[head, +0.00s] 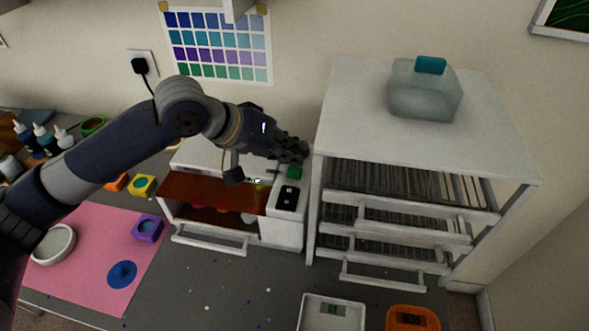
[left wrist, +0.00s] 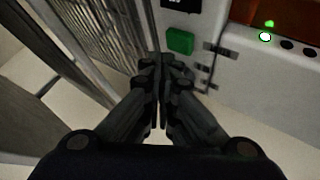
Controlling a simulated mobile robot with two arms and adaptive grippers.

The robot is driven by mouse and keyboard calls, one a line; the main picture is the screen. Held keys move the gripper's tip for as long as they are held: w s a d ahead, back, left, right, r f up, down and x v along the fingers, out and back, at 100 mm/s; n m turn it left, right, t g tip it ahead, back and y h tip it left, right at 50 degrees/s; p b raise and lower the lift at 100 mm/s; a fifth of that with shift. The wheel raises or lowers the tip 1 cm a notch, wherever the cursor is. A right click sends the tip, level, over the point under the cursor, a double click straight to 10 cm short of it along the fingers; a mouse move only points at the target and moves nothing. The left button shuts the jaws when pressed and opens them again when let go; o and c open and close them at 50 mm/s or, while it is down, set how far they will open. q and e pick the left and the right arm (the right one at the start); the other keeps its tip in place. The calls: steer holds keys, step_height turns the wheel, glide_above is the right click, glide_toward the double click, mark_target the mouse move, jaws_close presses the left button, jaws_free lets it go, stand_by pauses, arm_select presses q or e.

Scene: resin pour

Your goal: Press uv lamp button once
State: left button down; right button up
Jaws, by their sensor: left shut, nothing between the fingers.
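The UV lamp is a white box (head: 283,232) with an orange-brown window (head: 212,191) and a dark control panel (head: 287,198). Its green button (head: 294,173) sits at the top of the panel, just below my left gripper (head: 298,152) in the head view. In the left wrist view, the green button (left wrist: 180,40) is just past the shut, empty fingertips of my left gripper (left wrist: 163,62), slightly right. I cannot tell whether they touch. A small green light (left wrist: 269,23) and a white light (left wrist: 265,36) glow on the lamp. My right gripper is not in view.
A white rack (head: 420,150) with slatted shelves stands close to the right of the lamp, with a teal-capped jug (head: 425,92) on top. A pink mat (head: 90,265) with molds lies left. A white tray (head: 331,313) and orange container (head: 412,319) are at the front.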

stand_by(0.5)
arm_select(q)
steer(key=shift+f, duration=0.1)
stand_by(0.3)
steer(key=shift+f+p, duration=0.15)
steer(key=shift+p, duration=0.15)
steer(key=shift+f, duration=0.15)
steer(key=shift+f, duration=0.45)
stand_by(0.6)
steer(key=shift+r, duration=0.1)
steer(key=shift+r+p, duration=0.75)
steer(key=shift+p, duration=0.55)
